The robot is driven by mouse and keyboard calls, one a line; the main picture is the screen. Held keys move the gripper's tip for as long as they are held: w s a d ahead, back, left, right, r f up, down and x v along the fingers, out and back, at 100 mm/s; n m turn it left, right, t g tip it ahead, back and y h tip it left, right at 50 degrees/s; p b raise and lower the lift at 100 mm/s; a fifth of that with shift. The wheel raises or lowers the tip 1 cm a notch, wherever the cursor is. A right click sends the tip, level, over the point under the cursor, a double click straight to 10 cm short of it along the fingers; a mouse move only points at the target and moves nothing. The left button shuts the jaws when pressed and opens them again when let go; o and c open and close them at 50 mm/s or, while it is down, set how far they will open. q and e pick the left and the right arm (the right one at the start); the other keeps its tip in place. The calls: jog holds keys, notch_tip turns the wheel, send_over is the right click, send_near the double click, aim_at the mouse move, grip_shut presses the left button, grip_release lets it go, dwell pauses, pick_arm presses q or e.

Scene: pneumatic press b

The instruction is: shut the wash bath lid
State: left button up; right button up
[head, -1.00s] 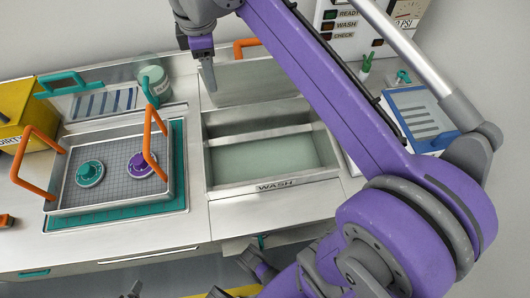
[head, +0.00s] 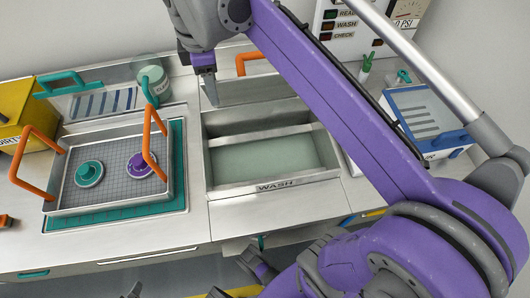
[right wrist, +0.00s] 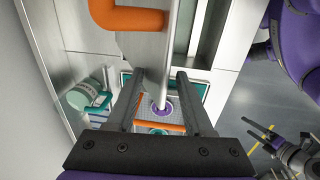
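The wash bath (head: 262,187) is an open steel basin of pale green liquid, marked WASH on its front rim. Its steel lid (head: 270,90) stands raised along the back edge, with an orange handle (head: 248,62) behind it. The handle also shows at the top of the right wrist view (right wrist: 125,18). My right gripper (head: 208,90) is at the lid's left side. In the right wrist view its two fingers (right wrist: 162,85) are apart, with the lid's edge running between them. My left gripper shows only as dark parts low in the head view (head: 255,265); its fingers are unclear.
Left of the bath, a grey tray (head: 110,205) with orange handles holds a teal and a purple part on a green mat (head: 178,150). A jar (head: 153,80) stands behind it. A blue-framed box (head: 425,112) is at right. My right arm crosses above the bath.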

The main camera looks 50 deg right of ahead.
jog(key=shift+s+a+f, duration=0.85)
jog(key=shift+s+f, duration=0.05)
jog(key=shift+s, duration=0.1)
jog(key=s+a+r+p, duration=0.2)
jog(key=s+r+p, duration=0.1)
jog(key=r+p, duration=0.4)
jog(key=shift+a+r, duration=0.3)
jog(key=shift+r, duration=0.3)
